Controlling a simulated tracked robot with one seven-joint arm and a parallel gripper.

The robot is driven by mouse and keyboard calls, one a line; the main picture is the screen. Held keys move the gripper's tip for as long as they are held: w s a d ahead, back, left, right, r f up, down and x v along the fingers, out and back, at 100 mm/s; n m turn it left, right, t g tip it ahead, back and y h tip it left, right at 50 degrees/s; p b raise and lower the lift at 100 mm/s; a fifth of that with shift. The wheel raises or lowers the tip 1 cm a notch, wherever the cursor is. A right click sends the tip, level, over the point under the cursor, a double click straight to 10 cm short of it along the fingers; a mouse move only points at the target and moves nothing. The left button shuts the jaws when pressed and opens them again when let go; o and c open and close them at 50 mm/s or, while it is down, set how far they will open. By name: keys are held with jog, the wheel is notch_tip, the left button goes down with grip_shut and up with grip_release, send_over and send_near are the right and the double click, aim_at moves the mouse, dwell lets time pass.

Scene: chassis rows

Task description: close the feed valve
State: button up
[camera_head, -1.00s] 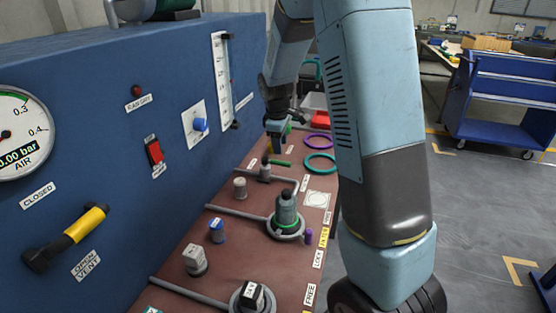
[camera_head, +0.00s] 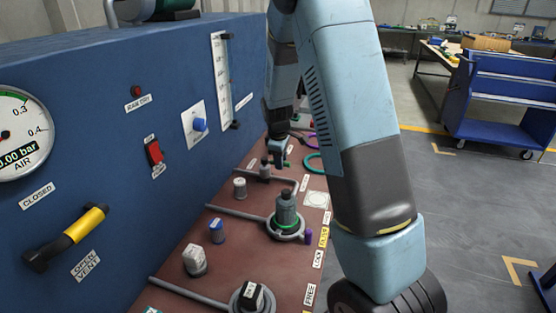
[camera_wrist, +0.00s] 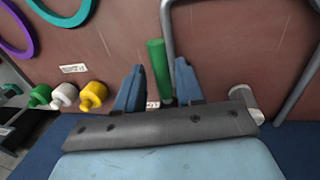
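A green lever handle (camera_wrist: 159,68) stands out between the two fingers of my gripper (camera_wrist: 157,80) in the wrist view. The fingers are apart, one on each side of it, with narrow gaps showing. In the head view my gripper (camera_head: 279,150) is low over the far part of the brown deck, beside a small grey valve body (camera_head: 265,170). The green lever is mostly hidden there. No feed valve label is readable, so I take the green lever as that valve.
Grey pipes, a large grey fitting (camera_head: 287,215) and several small caps stand on the brown deck (camera_head: 245,258). The blue panel (camera_head: 110,130) rises along the left, with a yellow vent handle (camera_head: 85,224). Rings (camera_wrist: 65,10) and coloured plugs (camera_wrist: 92,96) lie beside my gripper.

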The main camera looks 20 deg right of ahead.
grip_shut()
